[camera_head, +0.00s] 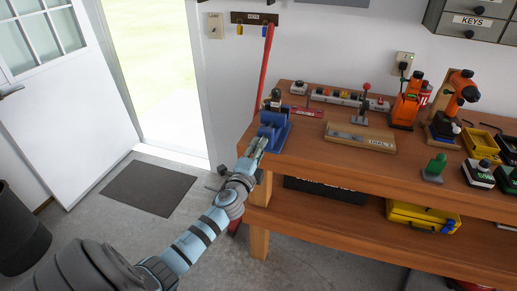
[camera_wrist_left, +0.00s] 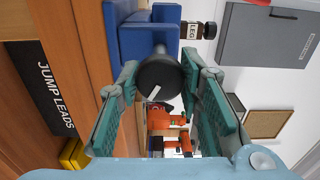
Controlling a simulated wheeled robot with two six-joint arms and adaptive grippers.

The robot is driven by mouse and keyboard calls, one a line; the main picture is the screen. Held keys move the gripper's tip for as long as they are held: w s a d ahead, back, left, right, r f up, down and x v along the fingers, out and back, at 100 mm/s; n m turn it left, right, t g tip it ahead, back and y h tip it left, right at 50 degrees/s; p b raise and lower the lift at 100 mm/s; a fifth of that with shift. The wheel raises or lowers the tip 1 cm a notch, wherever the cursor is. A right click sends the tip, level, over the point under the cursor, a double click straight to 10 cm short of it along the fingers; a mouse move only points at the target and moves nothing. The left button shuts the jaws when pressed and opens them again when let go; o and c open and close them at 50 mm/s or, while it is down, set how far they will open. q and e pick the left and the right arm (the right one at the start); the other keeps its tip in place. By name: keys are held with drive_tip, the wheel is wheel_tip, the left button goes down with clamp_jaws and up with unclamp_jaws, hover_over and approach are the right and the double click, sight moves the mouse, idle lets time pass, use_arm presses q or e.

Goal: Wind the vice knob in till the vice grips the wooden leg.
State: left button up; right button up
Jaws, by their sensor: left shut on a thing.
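The blue vice (camera_head: 274,128) is at the near left end of the workbench. In the left wrist view the blue vice body (camera_wrist_left: 143,38) shows behind its round black knob (camera_wrist_left: 158,78), which has a white mark on its face. My left gripper (camera_head: 257,146) reaches the vice from the front left. In the left wrist view its green-padded fingers (camera_wrist_left: 160,76) are shut on the knob, one on each side. The brown leg (camera_wrist_left: 191,31), with a LEG label and a dark end, sticks out past the vice body. Whether the jaws touch it cannot be told. My right gripper is not in view.
The wooden workbench (camera_head: 330,165) carries a labelled wooden tray (camera_head: 361,138), orange tools (camera_head: 407,101) and a green-handled item (camera_head: 435,168). A red pole (camera_head: 265,70) leans behind the vice. The lower shelf holds a yellow case (camera_head: 420,217). Floor left of the bench is mostly clear.

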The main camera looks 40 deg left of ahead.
use_arm(q)
drive_tip(key=m+p, duration=0.1)
drive_tip(key=m, duration=0.5)
drive_tip(key=shift+f, duration=0.15)
idle(0.3)
drive_tip(key=o, duration=1.1)
drive_tip(key=shift+s, duration=0.15)
drive_tip(key=v, duration=1.2)
